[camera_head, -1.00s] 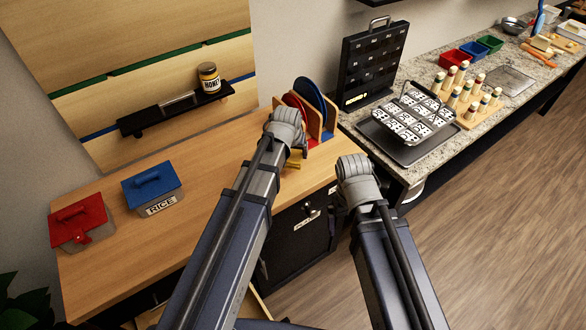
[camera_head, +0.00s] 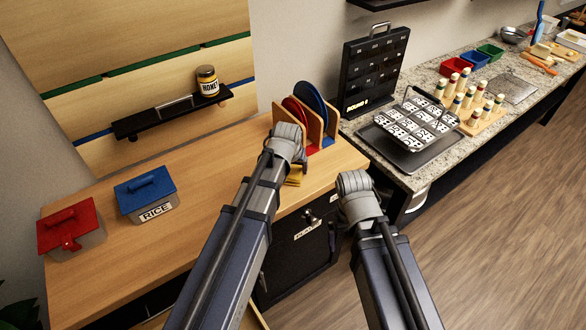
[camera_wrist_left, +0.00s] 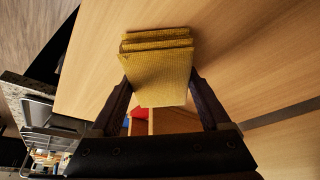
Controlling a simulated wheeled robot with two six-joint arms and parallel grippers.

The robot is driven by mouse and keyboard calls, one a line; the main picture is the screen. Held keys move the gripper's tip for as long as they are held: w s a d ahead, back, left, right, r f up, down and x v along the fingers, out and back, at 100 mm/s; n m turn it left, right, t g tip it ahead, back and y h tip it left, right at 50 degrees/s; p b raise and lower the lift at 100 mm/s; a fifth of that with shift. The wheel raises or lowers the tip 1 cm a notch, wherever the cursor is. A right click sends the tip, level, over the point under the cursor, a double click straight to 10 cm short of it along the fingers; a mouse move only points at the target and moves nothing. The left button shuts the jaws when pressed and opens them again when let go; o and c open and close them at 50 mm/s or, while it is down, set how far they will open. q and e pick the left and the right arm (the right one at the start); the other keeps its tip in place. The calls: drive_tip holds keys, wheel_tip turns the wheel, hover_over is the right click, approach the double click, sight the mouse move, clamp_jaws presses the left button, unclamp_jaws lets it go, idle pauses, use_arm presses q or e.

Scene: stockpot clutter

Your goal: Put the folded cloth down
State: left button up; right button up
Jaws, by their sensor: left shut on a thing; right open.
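The folded cloth is a thick yellow stack of layers. In the left wrist view the cloth (camera_wrist_left: 157,75) sits between the two dark fingers of my left gripper (camera_wrist_left: 160,95), which is shut on it. The wooden counter (camera_wrist_left: 230,50) is behind it; I cannot tell whether the cloth touches it. In the head view part of the cloth (camera_head: 294,177) shows below my left wrist, near the counter's (camera_head: 215,215) right end; the wrist hides the rest. My right gripper (camera_head: 358,190) is open, off the counter's front edge, its fingers mostly hidden by its wrist.
A rack (camera_head: 313,120) with red and blue discs stands just behind my left wrist. A blue-lidded rice box (camera_head: 148,193) and a red-lidded box (camera_head: 72,230) stand at the left. The counter between them and my left arm is clear. A dark tray (camera_head: 408,152) lies on the stone counter.

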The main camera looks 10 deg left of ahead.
use_arm(q)
drive_tip(key=o, duration=1.3)
drive_tip(key=shift+f, duration=0.1)
drive_tip(key=shift+o, duration=0.2)
drive_tip(key=shift+r+p, duration=0.35)
drive_tip(key=shift+p, duration=0.05)
drive_tip(key=p+v, duration=1)
drive_tip(key=v, duration=0.1)
drive_tip(key=shift+s+r+p, duration=0.15)
drive_tip(key=shift+r+p, duration=0.15)
drive_tip(key=b+x, duration=1.1)
drive_tip(key=x, duration=0.1)
drive_tip(key=shift+f, duration=0.25)
